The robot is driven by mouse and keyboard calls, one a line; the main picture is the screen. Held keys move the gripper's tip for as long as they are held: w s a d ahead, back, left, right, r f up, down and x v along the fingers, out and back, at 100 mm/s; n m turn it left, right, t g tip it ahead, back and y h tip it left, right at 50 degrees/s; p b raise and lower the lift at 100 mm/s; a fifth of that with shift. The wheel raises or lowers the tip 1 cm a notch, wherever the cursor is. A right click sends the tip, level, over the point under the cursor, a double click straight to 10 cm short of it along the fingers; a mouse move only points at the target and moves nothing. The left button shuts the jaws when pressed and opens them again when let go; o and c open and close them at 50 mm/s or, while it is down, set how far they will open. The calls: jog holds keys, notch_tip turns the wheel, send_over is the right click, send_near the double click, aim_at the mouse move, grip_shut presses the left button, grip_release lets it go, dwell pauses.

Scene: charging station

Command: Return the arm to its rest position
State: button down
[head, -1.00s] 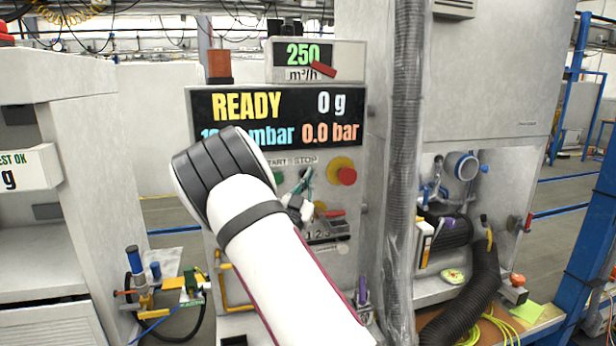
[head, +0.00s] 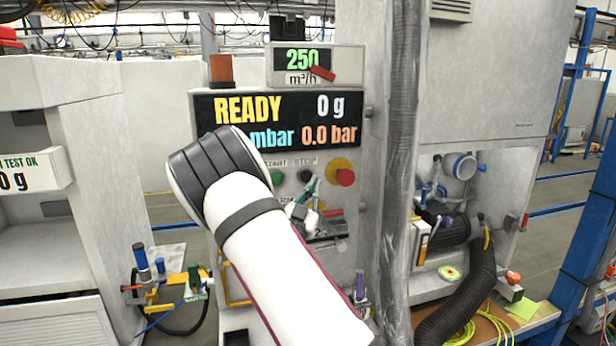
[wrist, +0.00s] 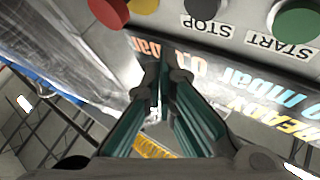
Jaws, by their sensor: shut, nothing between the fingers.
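My arm reaches up in front of the charging station's control panel in the head view, with its big dark-banded joint over the left part of the display (head: 320,106). My gripper (head: 316,185) is small and partly hidden behind my arm, in front of the panel below the buttons. In the wrist view my gripper (wrist: 165,72) shows its teal fingers shut and empty. They point toward the panel, which appears upside down, with the green start button (wrist: 298,18) and the dark stop button (wrist: 202,8) near the top edge. I cannot tell the exact gap to the panel.
A red knob on a yellow base (head: 344,176) sits right of the buttons. A grey vertical hose (head: 400,150) stands right of the panel, and a black hose (head: 475,300) curls lower right. A valve assembly (head: 150,275) is at lower left.

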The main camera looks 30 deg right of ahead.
dwell(0.7)
jog(key=s+a+r+n+g+y, duration=0.1)
jog(key=s+a+r+n+y, duration=0.15)
jog(key=a+y, duration=0.35)
jog(key=s+a+r+n+g+y, duration=0.1)
jog(key=s+a+n+y, duration=0.1)
jog(key=s+a+y, duration=0.3)
jog(key=s+a+r+n+y, duration=0.2)
jog(key=a+n+y, duration=0.1)
jog(key=a+y, duration=0.35)
jog(key=s+a+f+n+g, duration=0.1)
jog(key=s+a+n+g, duration=0.1)
jog(key=s, duration=1.2)
jog(key=s+a+f+n+g+y, duration=0.1)
jog(key=s+a+n+g, duration=0.2)
jog(key=s, duration=1.1)
jog(key=shift+s+a+f+n+g, duration=0.2)
jog(key=shift+f+n+g, duration=0.25)
jog(key=shift+g, duration=0.35)
jog(key=shift+y, duration=0.25)
